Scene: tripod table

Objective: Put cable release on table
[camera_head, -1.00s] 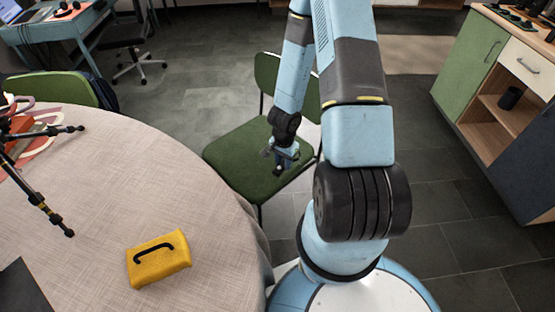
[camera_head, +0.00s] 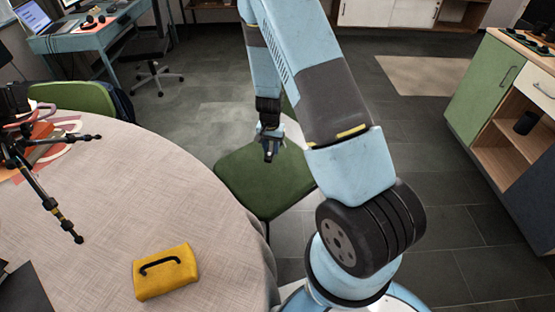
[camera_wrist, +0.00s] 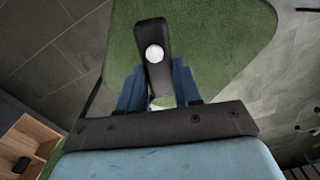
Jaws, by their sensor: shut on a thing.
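The cable release (camera_wrist: 153,55) is a small dark elongated body with a round white button, seen close in the wrist view. My gripper (camera_wrist: 158,88) is shut on it, with its blue fingers on either side. In the head view my gripper (camera_head: 269,150) hangs over the green chair seat, and the cable release there is small and dark at its tip. The table (camera_head: 110,215), round with a pale cloth, is at the left, apart from my gripper.
A yellow case with a black handle (camera_head: 165,271) lies near the table's right edge. A black tripod (camera_head: 45,195) stands at the table's left. The green chair (camera_head: 265,185) is beside the table. Bare cloth lies between tripod and case.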

